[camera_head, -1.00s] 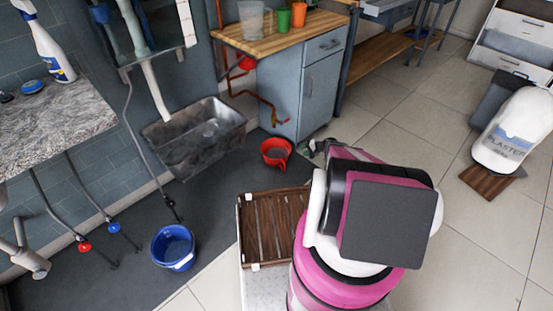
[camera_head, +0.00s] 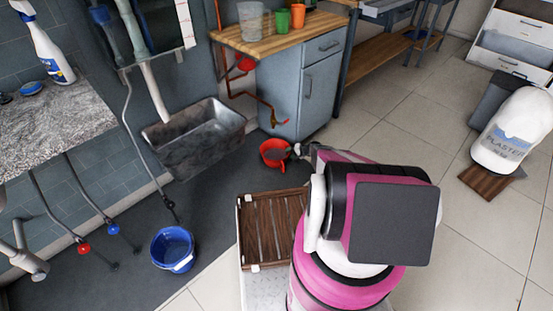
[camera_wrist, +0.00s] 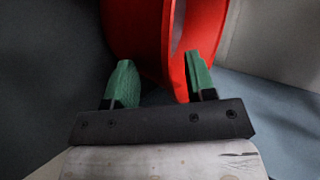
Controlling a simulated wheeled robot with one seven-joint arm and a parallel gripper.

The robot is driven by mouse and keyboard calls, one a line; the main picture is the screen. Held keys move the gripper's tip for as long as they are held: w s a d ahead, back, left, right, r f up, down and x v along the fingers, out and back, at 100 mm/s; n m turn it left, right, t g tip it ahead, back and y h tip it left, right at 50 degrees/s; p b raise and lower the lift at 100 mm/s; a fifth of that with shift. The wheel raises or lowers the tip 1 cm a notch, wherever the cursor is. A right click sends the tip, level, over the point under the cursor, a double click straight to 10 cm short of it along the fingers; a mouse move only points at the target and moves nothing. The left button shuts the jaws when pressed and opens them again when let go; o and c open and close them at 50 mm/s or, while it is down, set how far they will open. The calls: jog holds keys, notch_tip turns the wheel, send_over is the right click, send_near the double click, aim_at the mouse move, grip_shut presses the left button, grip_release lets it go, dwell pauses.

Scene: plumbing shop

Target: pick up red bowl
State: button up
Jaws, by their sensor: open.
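The red bowl (camera_head: 272,153) stands on the dark floor mat in front of the grey cabinet in the head view. It has a handle-like part at its side. In the wrist view the red bowl (camera_wrist: 150,38) fills the top middle, close ahead. My gripper (camera_wrist: 160,78) has two green fingertips spread apart. The bowl's red rim lies between and beyond the fingers, nearer the right one. I cannot tell whether a finger touches it. In the head view my gripper (camera_head: 296,151) is at the bowl's right side, small and partly blended with it.
A blue bucket (camera_head: 173,248) stands on the mat at lower left. A slatted wooden tray (camera_head: 272,229) is beside my body. The grey cabinet (camera_head: 305,95) and a metal sink (camera_head: 197,137) are behind the bowl. A plaster bag (camera_head: 511,130) stands at right. Tiled floor between is clear.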

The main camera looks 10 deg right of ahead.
jog(key=shift+c, duration=0.3)
grip_shut()
jog(key=shift+r, duration=0.2)
